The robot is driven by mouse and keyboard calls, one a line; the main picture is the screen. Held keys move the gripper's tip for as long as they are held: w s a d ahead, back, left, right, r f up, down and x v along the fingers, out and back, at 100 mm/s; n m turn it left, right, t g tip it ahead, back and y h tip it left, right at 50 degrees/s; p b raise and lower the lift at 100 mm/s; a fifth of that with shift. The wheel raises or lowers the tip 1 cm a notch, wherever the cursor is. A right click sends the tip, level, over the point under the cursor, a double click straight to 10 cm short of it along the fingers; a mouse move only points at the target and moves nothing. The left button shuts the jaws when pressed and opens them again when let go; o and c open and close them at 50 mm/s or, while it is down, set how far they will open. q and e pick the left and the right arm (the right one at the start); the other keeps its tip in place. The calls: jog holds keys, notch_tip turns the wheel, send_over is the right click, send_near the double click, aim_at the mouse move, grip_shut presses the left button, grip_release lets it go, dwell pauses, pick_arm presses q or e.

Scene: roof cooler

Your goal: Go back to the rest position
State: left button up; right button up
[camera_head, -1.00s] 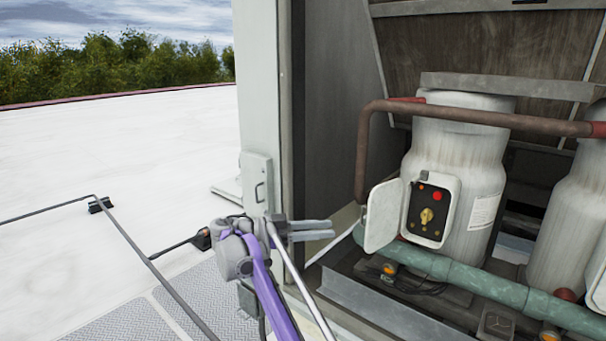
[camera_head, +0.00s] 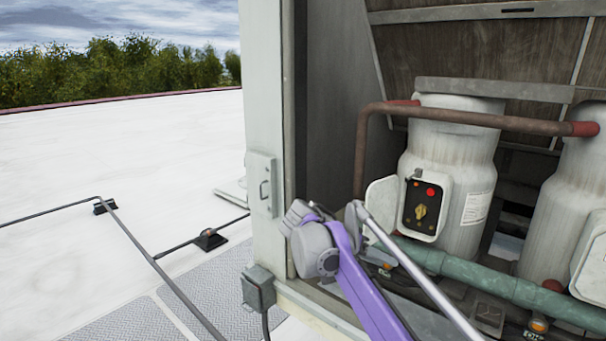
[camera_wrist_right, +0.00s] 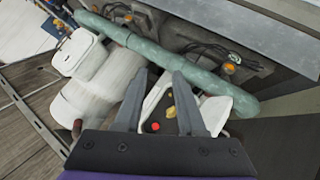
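My right gripper (camera_head: 357,222) is at the end of the purple arm, in front of the cooler's opening and left of the control box (camera_head: 423,208). In the head view its fingers are mostly hidden or foreshortened. In the right wrist view its two grey fingers (camera_wrist_right: 161,75) are apart with nothing held between them. The control box has a yellow knob and a red button. It also shows beyond the fingers in the wrist view (camera_wrist_right: 156,109), partly hidden by them. Its white cover (camera_head: 381,205) hangs open to the left. My left gripper is not in view.
A brown pipe (camera_head: 450,114) crosses in front of the white tanks (camera_head: 455,150). A green pipe (camera_head: 480,284) runs low before them. The cabinet's pale corner post (camera_head: 263,120) stands left of my gripper. The white roof (camera_head: 100,150) is open further left.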

jog(key=s+f+n+t+y, duration=0.1)
jog(key=s+f+n+y, duration=0.3)
jog(key=s+f, duration=0.7)
jog(key=s+f+n+t+y, duration=0.2)
jog(key=s+f+y, duration=0.4)
jog(key=s+f, duration=0.6)
jog(key=s+n, duration=0.1)
jog(key=s, duration=0.5)
jog(key=shift+n+t+y, duration=0.3)
jog(key=shift+n+y, duration=0.1)
jog(key=shift+d, duration=0.15)
